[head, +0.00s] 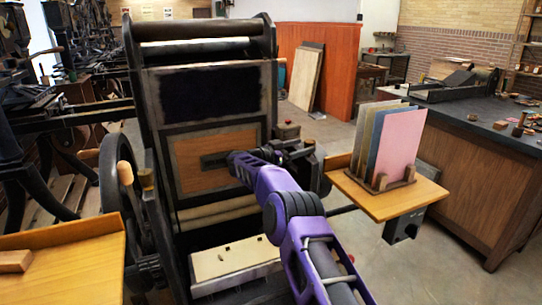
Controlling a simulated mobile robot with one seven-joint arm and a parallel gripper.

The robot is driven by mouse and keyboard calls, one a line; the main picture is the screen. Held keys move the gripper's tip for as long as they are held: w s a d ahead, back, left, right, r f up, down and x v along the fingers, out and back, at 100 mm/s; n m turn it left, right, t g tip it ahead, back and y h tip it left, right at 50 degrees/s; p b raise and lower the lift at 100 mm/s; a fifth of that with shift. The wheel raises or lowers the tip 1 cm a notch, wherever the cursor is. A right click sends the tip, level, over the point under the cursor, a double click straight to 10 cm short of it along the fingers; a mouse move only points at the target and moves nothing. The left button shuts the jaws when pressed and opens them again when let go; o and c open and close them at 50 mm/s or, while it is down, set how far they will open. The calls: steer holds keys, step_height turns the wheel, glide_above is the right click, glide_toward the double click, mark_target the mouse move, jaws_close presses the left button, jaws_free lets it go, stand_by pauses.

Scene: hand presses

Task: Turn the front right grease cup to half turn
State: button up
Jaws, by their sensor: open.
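The hand press (215,75) stands in the middle of the head view, a dark iron frame with a black ink plate and a wooden panel. My purple arm reaches up from the lower right and bends at the press front. My gripper (306,150) is at the right side of the press, small and dark against dark iron; it is open. I cannot make out the front right grease cup; the gripper and wrist cover that area. I cannot tell whether the gripper touches anything.
A wooden side shelf (408,203) with upright coloured boards (398,145) stands close right of my gripper. A flywheel (120,185) and wooden table (65,265) are at left. Open floor lies beyond the shelf.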

steer(key=v, duration=1.3)
steer(key=shift+s+a, duration=0.1)
